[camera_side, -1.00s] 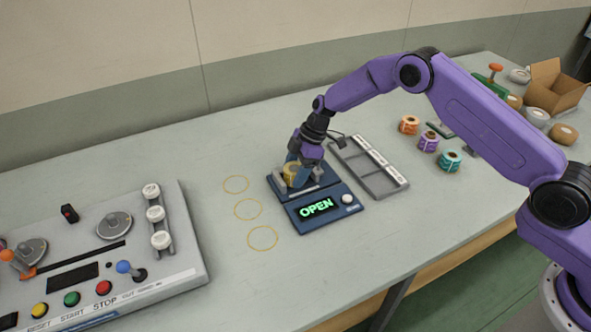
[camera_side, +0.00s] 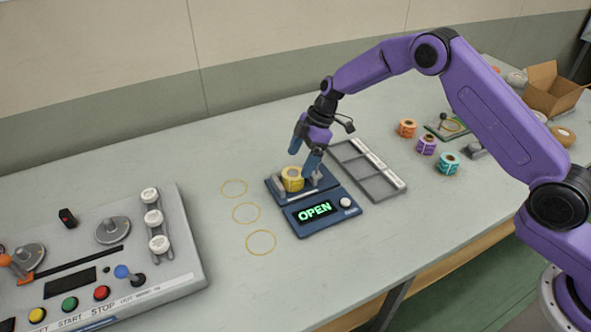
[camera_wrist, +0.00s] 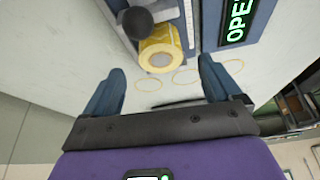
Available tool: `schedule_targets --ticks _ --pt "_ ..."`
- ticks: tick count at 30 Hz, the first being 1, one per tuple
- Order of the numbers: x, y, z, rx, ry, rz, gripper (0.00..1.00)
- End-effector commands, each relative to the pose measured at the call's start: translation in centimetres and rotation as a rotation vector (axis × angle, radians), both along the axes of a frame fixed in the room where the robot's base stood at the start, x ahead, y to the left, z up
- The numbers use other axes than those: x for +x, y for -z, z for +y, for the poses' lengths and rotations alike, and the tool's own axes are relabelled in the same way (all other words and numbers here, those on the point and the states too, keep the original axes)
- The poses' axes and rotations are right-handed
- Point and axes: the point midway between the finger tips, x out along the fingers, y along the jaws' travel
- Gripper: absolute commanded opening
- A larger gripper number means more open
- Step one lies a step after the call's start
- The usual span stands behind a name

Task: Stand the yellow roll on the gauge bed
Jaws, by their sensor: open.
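The yellow roll (camera_side: 292,179) stands on the bed of the blue gauge (camera_side: 318,212), between its grey jaws. The gauge display reads OPEN in green. My gripper (camera_side: 303,161) is open just above the roll, its blue fingers apart and nothing held. In the wrist view the yellow roll (camera_wrist: 160,48) lies beyond the space between my open fingertips (camera_wrist: 157,82), clear of both. A dark round knob (camera_wrist: 137,22) partly covers the roll there.
Three yellow rings (camera_side: 246,213) mark the table left of the gauge. A grey control panel (camera_side: 100,255) stands at the left. An empty grey rack (camera_side: 368,172) lies right of the gauge. Orange, purple (camera_side: 427,144) and teal rolls stand farther right, near an open cardboard box (camera_side: 553,90).

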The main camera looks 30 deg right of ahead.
Motion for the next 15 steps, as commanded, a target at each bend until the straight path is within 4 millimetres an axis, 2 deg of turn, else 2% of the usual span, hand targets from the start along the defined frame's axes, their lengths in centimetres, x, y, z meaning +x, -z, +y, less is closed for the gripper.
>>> schedule_targets --ticks 1,6,15 --pt "0.0 -1.1 -0.4 0.001 0.001 -0.002 0.91" --pt "-0.1 -3.7 -1.6 0.0 0.002 -0.001 0.91" --pt "-0.3 -5.7 -2.4 0.0 0.0 0.001 0.91"
